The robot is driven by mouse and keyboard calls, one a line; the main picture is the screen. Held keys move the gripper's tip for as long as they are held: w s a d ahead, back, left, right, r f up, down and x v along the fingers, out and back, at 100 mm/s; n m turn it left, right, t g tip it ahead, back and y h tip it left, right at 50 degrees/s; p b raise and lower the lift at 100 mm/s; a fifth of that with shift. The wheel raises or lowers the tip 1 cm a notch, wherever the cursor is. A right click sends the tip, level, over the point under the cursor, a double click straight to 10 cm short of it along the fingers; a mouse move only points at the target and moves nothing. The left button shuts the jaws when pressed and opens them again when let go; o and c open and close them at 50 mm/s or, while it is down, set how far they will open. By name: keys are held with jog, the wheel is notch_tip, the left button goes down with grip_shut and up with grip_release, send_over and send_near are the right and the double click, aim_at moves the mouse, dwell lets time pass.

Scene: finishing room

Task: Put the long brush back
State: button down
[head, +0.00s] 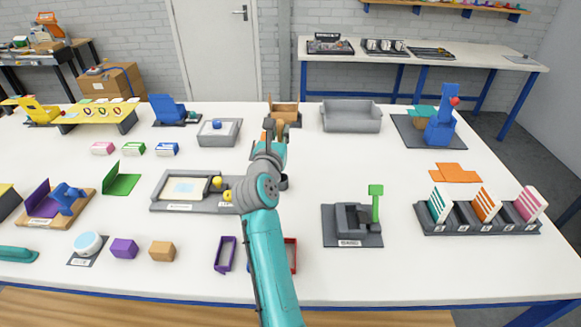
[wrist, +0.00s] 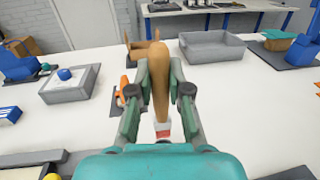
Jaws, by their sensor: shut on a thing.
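My gripper (wrist: 159,92) is shut on the long brush and holds it up over the table. The brush's tan-brown handle (wrist: 159,70) stands between the fingers in the wrist view, with a red and white part (wrist: 162,129) low down. In the head view a little of the tan handle (head: 280,128) shows beyond my gripper (head: 274,140); my arm hides the rest. A brown open box (head: 288,112) stands just behind, and it also shows behind the brush in the wrist view (wrist: 138,54). I cannot tell which place belongs to the brush.
A grey open bin (head: 351,121) stands right of the brown box. A grey tray with a blue knob (head: 220,137) is to the left. An orange item on a dark pad (wrist: 123,88) lies close to the gripper. The white table (head: 330,165) is clear to the right of my gripper.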

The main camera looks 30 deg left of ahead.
notch_tip(320, 180, down, 8)
jog(key=shift+f, duration=0.15)
dwell(0.3)
jog(key=shift+f, duration=0.1)
jog(key=c, duration=1.1)
grip_release()
jog(key=v, duration=1.2)
